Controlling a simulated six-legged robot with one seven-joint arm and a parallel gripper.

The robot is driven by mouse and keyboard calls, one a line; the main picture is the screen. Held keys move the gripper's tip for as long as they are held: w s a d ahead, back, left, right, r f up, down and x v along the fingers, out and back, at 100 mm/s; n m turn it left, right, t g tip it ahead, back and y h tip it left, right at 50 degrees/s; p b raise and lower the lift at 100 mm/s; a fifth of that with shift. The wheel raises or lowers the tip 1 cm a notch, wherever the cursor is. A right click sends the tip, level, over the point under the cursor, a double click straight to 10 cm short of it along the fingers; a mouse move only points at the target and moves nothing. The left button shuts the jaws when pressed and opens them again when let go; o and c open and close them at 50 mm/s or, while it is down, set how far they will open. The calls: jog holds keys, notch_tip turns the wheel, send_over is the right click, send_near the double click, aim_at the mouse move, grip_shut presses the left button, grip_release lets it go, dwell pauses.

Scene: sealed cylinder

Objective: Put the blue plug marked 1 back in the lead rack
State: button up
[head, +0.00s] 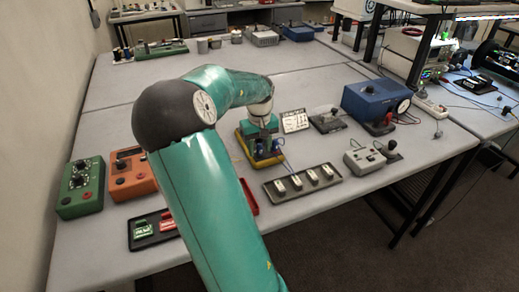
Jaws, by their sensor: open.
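My gripper (263,143) points down at the end of my green arm, above a yellow and dark green unit (246,150) near the middle of the table. Small blue parts show at the unit, close under the gripper. I cannot tell whether one is the blue plug marked 1, as no marking is readable. A thin blue lead (289,162) runs from the unit toward the front. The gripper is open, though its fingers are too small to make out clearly. I cannot tell which thing is the lead rack; my arm hides part of the table.
A dark tray (327,186) with several pale pieces lies front right of the unit. A black tray (136,245) with green and red pieces, an orange box (124,186) and a green box (72,207) lie left. A blue box (363,100) and grey device (360,162) stand right.

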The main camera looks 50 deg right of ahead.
aim_at(259, 144)
dwell(0.4)
grip_shut()
jog(key=shift+r, duration=0.2)
jog(key=shift+r, duration=2.85)
